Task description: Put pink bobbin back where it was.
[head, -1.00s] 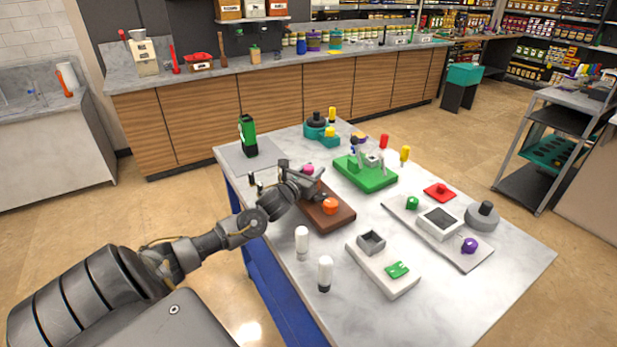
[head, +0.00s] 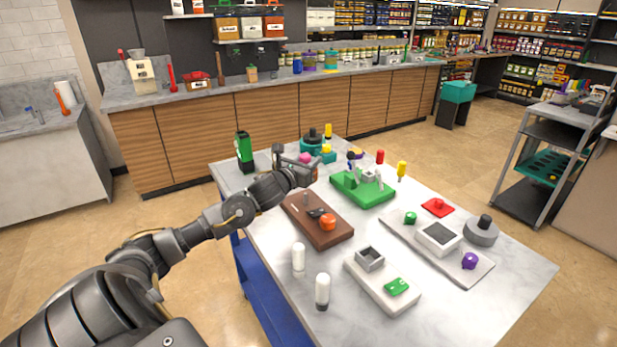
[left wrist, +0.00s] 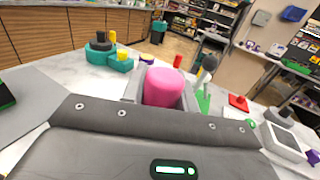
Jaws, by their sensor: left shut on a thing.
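My left gripper (head: 298,163) is shut on the pink bobbin (head: 306,158) and holds it beyond the far end of the brown board (head: 302,226). The pink bobbin also shows in the left wrist view (left wrist: 163,87), upright between the grey fingers; its underside is hidden. My right gripper is not in view.
A green fixture (head: 362,188) stands right of the board, and a teal base with a black knob (head: 312,142) behind the gripper. Two white cylinders (head: 298,259) stand nearer. Bare marble lies left of the board.

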